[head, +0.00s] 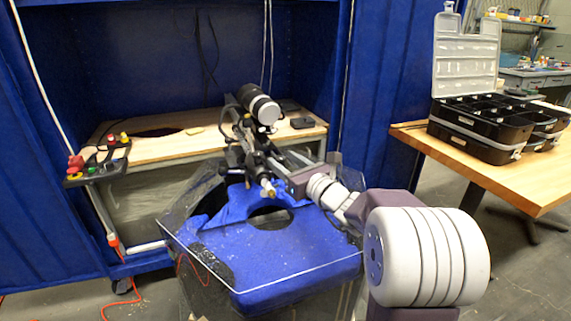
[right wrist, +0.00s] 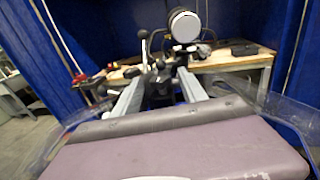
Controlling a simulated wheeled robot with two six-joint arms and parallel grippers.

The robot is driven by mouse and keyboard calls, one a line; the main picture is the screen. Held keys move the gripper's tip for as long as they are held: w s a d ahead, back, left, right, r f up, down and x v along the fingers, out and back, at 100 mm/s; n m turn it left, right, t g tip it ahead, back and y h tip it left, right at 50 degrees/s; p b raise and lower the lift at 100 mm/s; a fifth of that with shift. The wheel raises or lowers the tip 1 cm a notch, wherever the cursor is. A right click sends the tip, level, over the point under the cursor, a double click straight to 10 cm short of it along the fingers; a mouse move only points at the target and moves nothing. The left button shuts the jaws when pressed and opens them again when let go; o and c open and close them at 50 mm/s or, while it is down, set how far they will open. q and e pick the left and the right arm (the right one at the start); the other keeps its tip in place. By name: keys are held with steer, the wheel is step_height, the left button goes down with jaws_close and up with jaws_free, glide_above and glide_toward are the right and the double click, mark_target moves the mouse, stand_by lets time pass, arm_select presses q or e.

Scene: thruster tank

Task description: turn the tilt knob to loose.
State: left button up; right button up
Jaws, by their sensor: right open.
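A thruster with a black body and a pale round end (head: 259,104) sits on a dark clamp-and-rod mount (head: 243,135) above the tank. The thruster's pale end (right wrist: 183,26) also shows at the top of the right wrist view. The mount shows there as dark parts (right wrist: 160,84) with small levers. I cannot single out the tilt knob among these parts. My right gripper (right wrist: 159,82) is open, its two grey fingers pointing at the mount, with dark mount parts seen between them. In the head view the right gripper (head: 277,163) is close beside the mount. My left gripper is out of view.
The clear-walled tank has a blue cover (head: 290,262) with a round opening. A wooden bench (head: 165,146) stands behind, with a control box (head: 98,166) at its left end. A table (head: 515,178) with an open black case (head: 478,130) stands at the right. Blue curtains surround the bench.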

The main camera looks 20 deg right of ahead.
steer(key=shift+c, duration=0.3)
jaws_close()
steer(key=shift+w+d+n+g+y+p, duration=0.3)
steer(key=shift+n+g+y+p, duration=1.8)
steer(key=shift+p, duration=0.8)
steer(key=shift+w+d+n+g+y+p, duration=0.25)
steer(key=shift+n+g+y+p, duration=1.55)
steer(key=shift+y+p, duration=0.9)
steer(key=shift+w+d+n+g+y+p, duration=0.2)
steer(key=shift+d+n+g+y+p, duration=0.15)
steer(key=shift+n+g+y+p, duration=2.15)
steer(key=shift+m+t+h+p, duration=0.4)
steer(key=shift+t+p, duration=0.2)
steer(key=shift+p, duration=0.1)
